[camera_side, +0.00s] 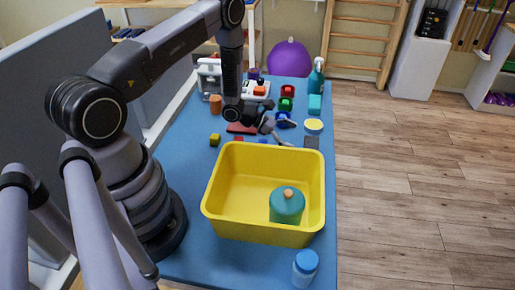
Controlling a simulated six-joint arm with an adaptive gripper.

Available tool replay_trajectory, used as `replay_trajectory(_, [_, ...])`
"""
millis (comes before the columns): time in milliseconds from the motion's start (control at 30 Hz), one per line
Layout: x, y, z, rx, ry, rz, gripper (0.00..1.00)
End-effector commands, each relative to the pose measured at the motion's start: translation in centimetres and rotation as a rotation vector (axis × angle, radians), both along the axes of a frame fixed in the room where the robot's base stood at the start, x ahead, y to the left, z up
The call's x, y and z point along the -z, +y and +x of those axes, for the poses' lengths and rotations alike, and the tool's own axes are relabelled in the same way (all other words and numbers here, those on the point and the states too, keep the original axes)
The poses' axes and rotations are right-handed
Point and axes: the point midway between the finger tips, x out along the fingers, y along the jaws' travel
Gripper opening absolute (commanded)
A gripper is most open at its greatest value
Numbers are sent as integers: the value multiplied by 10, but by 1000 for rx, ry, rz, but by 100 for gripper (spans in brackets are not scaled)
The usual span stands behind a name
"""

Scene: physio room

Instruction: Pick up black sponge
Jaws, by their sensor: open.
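A dark block (311,142), which looks like the black sponge, lies flat on the blue table top near its right edge, behind the back right corner of the yellow bin. My gripper (262,127) is open above the middle of the table, to the left of the block and apart from it. A grey tool-like item lies between them. My gripper hides part of the objects behind it, and the view is too small to show its fingertips clearly.
The yellow bin (222,178) fills the table's front middle and holds a teal lidded jar (287,206). A blue-capped bottle (305,268) stands at the front right. A yellow cube (215,139), an orange cup (215,104) and a teal spray bottle (316,77) stand farther back.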

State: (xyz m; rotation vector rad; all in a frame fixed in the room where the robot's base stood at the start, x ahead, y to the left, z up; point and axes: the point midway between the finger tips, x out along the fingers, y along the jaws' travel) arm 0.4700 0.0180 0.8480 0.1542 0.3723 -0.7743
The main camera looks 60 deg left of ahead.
Motion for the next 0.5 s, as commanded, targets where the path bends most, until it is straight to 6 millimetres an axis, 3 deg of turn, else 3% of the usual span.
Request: replay_trajectory(500, [23, -38, 37, 3, 1, 1, 100])
